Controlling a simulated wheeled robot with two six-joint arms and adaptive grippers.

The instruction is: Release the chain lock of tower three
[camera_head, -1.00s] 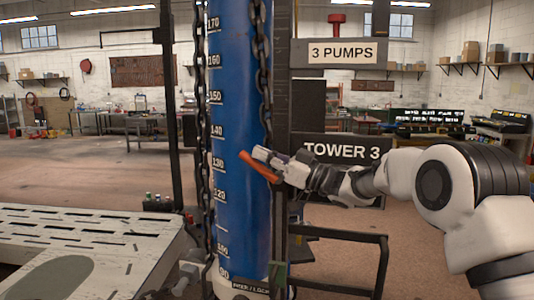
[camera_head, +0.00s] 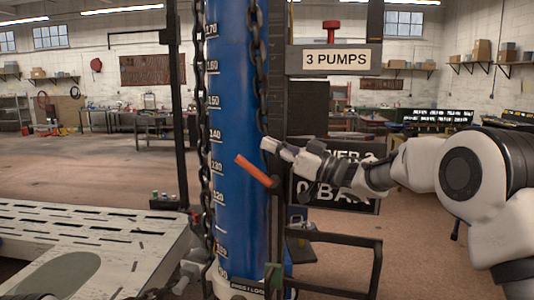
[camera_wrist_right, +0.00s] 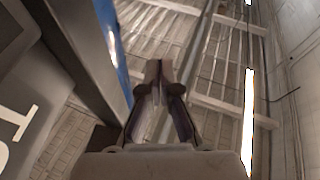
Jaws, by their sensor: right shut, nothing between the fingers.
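The blue tower column (camera_head: 230,110) stands in the middle of the head view, with a printed scale. A dark chain (camera_head: 202,100) hangs along its left side and another (camera_head: 257,60) along its right. An orange-red lever (camera_head: 255,170) slants down to the right across the column. My right gripper (camera_head: 266,145) is shut and empty, just above and right of the lever, apart from it. Its closed fingers (camera_wrist_right: 158,75) show in the right wrist view with nothing between them. The tower sign (camera_head: 345,190) is partly hidden behind my right arm.
A "3 PUMPS" sign (camera_head: 336,59) with a red knob (camera_head: 331,26) above it stands right of the column. A black metal frame (camera_head: 345,265) is low at the right. A slotted pale platform (camera_head: 110,225) fills the lower left. Open floor lies behind.

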